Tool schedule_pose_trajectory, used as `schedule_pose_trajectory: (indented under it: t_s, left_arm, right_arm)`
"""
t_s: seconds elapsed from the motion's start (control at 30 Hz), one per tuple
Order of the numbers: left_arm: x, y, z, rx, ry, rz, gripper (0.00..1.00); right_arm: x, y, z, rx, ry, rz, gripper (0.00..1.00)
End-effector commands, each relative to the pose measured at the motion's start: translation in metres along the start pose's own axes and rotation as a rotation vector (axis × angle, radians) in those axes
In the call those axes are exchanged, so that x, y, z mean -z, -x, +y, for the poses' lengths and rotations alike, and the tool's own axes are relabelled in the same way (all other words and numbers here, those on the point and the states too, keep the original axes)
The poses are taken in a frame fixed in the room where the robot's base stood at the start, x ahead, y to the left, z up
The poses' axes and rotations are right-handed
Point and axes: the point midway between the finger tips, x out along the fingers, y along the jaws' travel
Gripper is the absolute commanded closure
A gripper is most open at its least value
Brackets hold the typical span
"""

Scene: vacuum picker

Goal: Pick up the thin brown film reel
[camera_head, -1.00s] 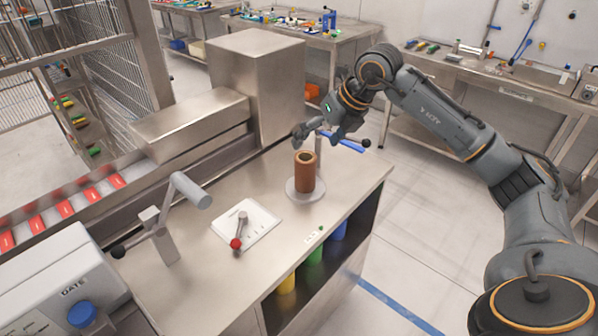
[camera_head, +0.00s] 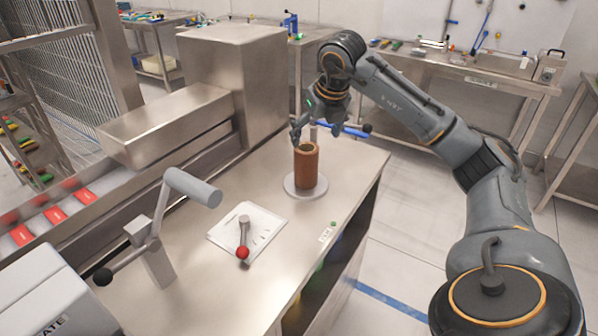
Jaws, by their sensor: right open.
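The brown film reel (camera_head: 306,168) is an upright cylinder with a hollow top. It stands on a round grey disc (camera_head: 291,188) near the back right of the steel counter. My right gripper (camera_head: 316,132) is open just above and behind the reel, pointing down. Its fingers straddle the space over the reel's top, and I cannot tell whether they touch it. My left gripper is not in view.
A crank with a grey cylinder handle (camera_head: 192,187) stands to the left. Steel housings (camera_head: 240,80) and a conveyor with red packs (camera_head: 55,215) border the counter's left.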

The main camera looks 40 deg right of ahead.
Motion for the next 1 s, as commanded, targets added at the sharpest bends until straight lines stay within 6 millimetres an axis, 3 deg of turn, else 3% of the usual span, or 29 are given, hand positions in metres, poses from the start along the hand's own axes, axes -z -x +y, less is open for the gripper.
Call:
schedule_pose_trajectory:
  t_s: [0.33,0.63,0.83,1.0]
  left_arm:
    - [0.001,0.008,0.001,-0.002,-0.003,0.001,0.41]
    - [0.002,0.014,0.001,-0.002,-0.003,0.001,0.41]
    - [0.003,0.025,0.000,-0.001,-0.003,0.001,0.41]
    - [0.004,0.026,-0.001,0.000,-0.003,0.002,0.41]
  right_arm:
    - [0.000,-0.063,0.001,0.000,0.000,0.004,0.14]
    - [0.001,-0.087,0.002,0.000,0.000,0.004,0.14]
    - [0.001,-0.118,0.005,-0.001,0.000,0.003,0.14]
    - [0.001,-0.131,0.004,0.000,0.001,0.001,0.14]
